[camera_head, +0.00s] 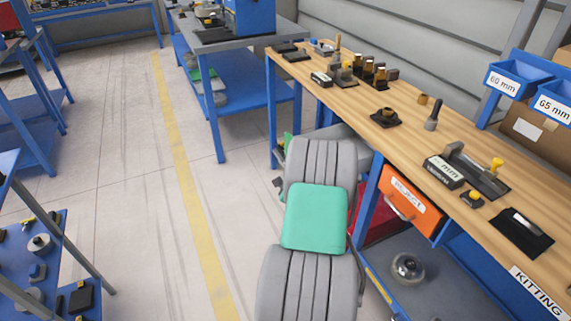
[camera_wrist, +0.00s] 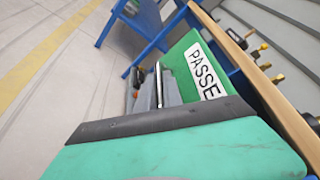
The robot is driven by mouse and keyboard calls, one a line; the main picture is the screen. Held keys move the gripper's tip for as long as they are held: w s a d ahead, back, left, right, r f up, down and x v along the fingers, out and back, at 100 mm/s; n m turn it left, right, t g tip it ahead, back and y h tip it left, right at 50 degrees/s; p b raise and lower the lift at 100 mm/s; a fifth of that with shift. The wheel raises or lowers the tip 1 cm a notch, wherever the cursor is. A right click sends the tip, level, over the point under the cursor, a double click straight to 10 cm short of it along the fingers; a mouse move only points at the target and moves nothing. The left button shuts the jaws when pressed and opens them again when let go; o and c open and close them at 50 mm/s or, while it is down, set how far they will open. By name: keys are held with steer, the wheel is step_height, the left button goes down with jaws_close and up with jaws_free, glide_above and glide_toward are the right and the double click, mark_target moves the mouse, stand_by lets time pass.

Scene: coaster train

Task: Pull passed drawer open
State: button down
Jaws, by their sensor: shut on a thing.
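The passed drawer has a green front (camera_wrist: 200,65) with a white label reading "PASSE", its end cut off by my wrist's green cover. It hangs under the wooden bench top. In the wrist view, my gripper (camera_wrist: 155,90) is at the left of this front, shut on the drawer's thin metal handle (camera_wrist: 158,84). In the head view my grey arm with its green panel hides most of the drawer and the gripper; only a sliver of green (camera_head: 288,139) shows. How far the drawer stands out cannot be told.
An orange drawer (camera_head: 421,212) with a metal handle sits under the same bench (camera_head: 400,128), right of my arm. Gauges and small parts stand on the bench top. A blue bench leg (camera_head: 369,200) is close to my arm. The floor (camera_head: 125,190) to the left is clear.

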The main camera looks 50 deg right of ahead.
steer(key=shift+a, duration=0.1)
steer(key=c, duration=1.8)
jaws_free()
steer(key=shift+o, duration=0.2)
steer(key=v, duration=0.7)
steer(key=shift+s+a, duration=0.25)
steer(key=shift+s, duration=0.05)
